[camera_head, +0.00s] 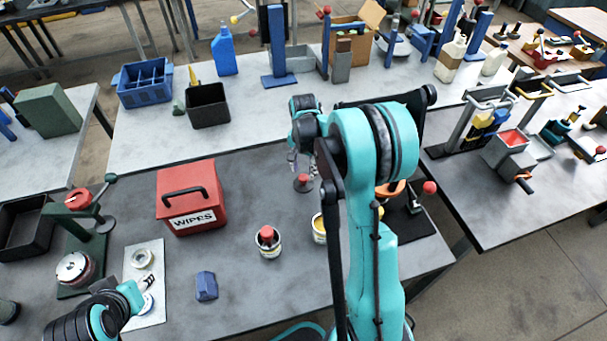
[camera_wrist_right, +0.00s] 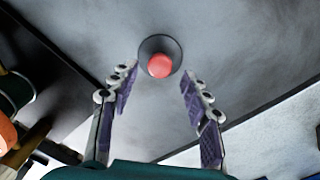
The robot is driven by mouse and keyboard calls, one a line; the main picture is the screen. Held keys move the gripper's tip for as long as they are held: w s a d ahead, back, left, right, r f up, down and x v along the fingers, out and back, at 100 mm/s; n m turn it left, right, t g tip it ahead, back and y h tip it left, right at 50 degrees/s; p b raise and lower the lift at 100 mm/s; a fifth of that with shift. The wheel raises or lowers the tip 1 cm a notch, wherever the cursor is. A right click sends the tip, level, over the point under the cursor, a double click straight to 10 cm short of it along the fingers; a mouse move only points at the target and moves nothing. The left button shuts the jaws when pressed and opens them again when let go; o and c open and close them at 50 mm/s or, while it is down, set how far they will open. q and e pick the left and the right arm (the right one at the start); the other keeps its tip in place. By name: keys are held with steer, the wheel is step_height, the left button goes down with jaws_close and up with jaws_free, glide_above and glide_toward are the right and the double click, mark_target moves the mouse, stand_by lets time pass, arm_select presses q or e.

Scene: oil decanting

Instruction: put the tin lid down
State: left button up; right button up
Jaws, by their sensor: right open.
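The tin lid, a dark disc with a red knob (camera_head: 303,183), lies on the grey table beyond the tins. It also shows in the right wrist view (camera_wrist_right: 160,64), just past the fingertips. My right gripper (camera_head: 300,163) is open, with its purple-padded fingers (camera_wrist_right: 158,80) apart and nothing between them; it is close to the lid. A tin with a red-topped thing in it (camera_head: 268,244) stands nearer on the table. Another tin with a yellow rim (camera_head: 319,230) is partly hidden by my right arm. My left gripper (camera_head: 146,302) is by a pale plate; its fingers are unclear.
A red WIPES box (camera_head: 191,197) stands left of the lid. A blue block (camera_head: 206,286) lies near the front. A green press (camera_head: 80,235) stands at the left. A black bin (camera_head: 208,105) is behind. The table around the lid looks clear.

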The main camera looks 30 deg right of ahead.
mark_target(304, 177)
step_height(304, 177, up, 7)
steer(key=p, duration=0.1)
steer(key=s+a+r+n+t, duration=0.3)
steer(key=s+a+r+n, duration=0.2)
steer(key=s+a+r, duration=0.25)
steer(key=s+a+n+t, duration=0.4)
steer(key=s+a+n, duration=0.4)
steer(key=s, duration=0.3)
steer(key=shift+s+r, duration=0.25)
steer(key=shift+r, duration=0.05)
step_height(304, 177, down, 6)
steer(key=b, duration=0.5)
steer(key=shift+r, duration=0.25)
